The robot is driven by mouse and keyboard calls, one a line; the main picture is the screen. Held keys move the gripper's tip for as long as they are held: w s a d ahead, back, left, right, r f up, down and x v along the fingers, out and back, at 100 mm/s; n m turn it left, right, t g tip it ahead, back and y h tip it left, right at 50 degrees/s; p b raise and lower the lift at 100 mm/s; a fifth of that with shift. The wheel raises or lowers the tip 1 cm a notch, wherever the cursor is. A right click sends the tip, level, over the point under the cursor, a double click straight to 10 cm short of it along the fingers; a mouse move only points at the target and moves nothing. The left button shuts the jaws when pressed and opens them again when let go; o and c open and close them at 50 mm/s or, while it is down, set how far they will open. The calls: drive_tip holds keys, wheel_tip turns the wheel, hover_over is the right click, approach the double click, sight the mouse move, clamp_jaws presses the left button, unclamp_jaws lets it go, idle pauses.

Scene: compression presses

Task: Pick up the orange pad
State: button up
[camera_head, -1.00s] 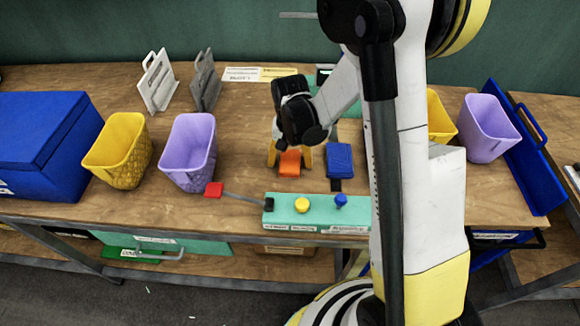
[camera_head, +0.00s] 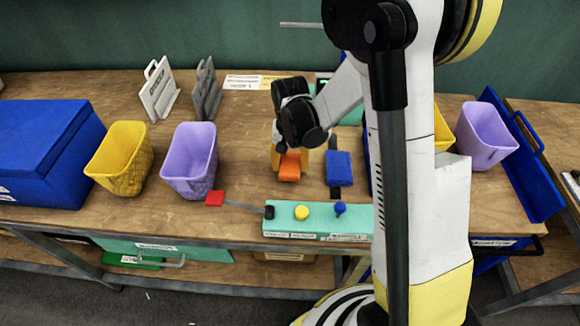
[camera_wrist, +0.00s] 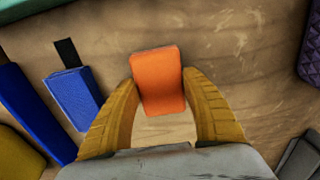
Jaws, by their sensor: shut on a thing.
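The orange pad (camera_head: 290,167) is a small block over the wooden table, left of the blue pad (camera_head: 338,168). In the wrist view the orange pad (camera_wrist: 158,80) sits between the two yellow fingers. My gripper (camera_head: 290,158) points down at it, with the fingers pressed on its left and right sides. In the wrist view my gripper (camera_wrist: 160,92) is shut on the pad. I cannot tell clearly whether the pad's underside touches the table.
A teal control panel (camera_head: 330,232) with yellow and blue knobs and a red-tipped lever (camera_head: 215,198) stands in front. A yellow bin (camera_head: 122,160), a purple bin (camera_head: 190,162) and a blue box (camera_head: 45,150) are to the left. Bare table lies between the purple bin and my gripper.

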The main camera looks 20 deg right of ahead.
wheel_tip(320, 180, up, 2)
drive_tip(key=shift+r+p, duration=0.25)
drive_tip(key=shift+p, duration=0.2)
drive_tip(key=s+d+r+p, duration=0.3)
drive_tip(key=s+d+r, duration=0.3)
drive_tip(key=s, duration=0.3)
drive_tip(key=shift+s+d+r, duration=0.15)
drive_tip(key=shift+s+d, duration=0.1)
drive_tip(key=shift+d, duration=0.2)
drive_tip(key=shift+o, duration=1.1)
drive_tip(key=c, duration=0.3)
drive_tip(key=shift+w+d, duration=0.1)
drive_tip(key=shift+c, duration=0.2)
